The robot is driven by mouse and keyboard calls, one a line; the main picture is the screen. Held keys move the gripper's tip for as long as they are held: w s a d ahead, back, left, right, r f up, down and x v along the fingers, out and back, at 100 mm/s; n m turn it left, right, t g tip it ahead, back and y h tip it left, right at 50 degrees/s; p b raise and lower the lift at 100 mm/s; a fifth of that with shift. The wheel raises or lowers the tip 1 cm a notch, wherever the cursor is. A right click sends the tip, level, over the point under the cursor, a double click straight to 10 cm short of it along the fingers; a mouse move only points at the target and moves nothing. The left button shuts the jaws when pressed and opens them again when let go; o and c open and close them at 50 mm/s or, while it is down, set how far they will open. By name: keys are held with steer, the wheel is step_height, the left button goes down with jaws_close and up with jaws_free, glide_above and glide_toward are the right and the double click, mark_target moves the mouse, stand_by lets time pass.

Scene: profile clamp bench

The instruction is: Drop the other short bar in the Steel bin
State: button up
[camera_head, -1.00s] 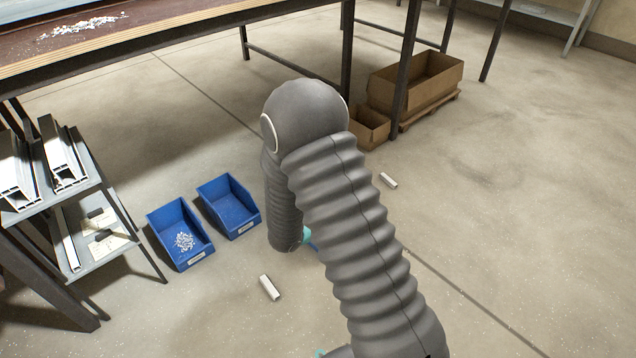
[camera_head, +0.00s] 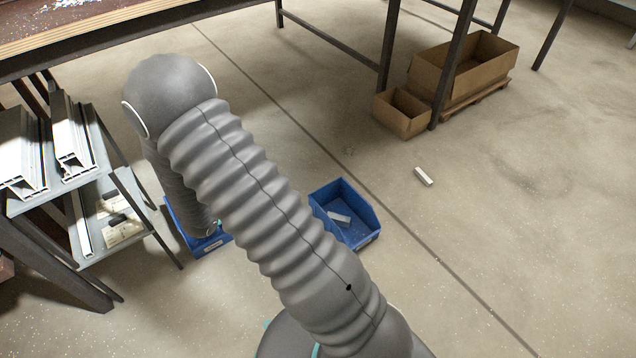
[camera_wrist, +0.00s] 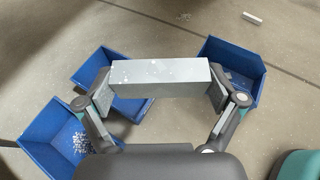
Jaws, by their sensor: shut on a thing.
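My gripper (camera_wrist: 160,93) is shut on a light grey short bar (camera_wrist: 150,72), held crosswise above the floor. My arm hides the gripper and held bar in the head view. Three blue bins show in the wrist view: a left bin (camera_wrist: 40,132) with white chips, a middle bin (camera_wrist: 88,68) partly behind the held bar, and a right bin (camera_wrist: 242,58). The right bin also shows in the head view (camera_head: 366,238), with a short bar (camera_head: 340,218) inside. Another short bar (camera_head: 424,176) lies on the floor to its right. Bin labels are unreadable.
A shelf rack (camera_head: 128,232) with long profiles stands at the left. A bench (camera_head: 150,18) crosses the back. Cardboard boxes (camera_head: 403,112) stand by its legs. The floor at the right is mostly clear.

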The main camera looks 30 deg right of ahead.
steer(key=s+d+f+m+g+h+b, duration=0.1)
steer(key=s+d+f+m+g, duration=0.3)
steer(key=d, duration=0.6)
steer(key=d+f+m+g+h+b, duration=0.1)
steer(key=d+f+m+g, duration=0.15)
steer(key=d+f, duration=0.5)
steer(key=s+d+f+m+g+b, duration=0.1)
steer(key=s+d+f+m+g, duration=0.25)
steer(key=d, duration=0.75)
step_height(320, 180, down, 6)
steer(key=n+b, duration=0.1)
steer(key=b, duration=0.2)
steer(key=shift+w+d, duration=0.25)
steer(key=shift+w, duration=0.05)
steer(key=o, duration=0.9)
steer(key=shift+c, duration=0.2)
steer(key=v, duration=1.2)
steer(key=shift+f, duration=0.15)
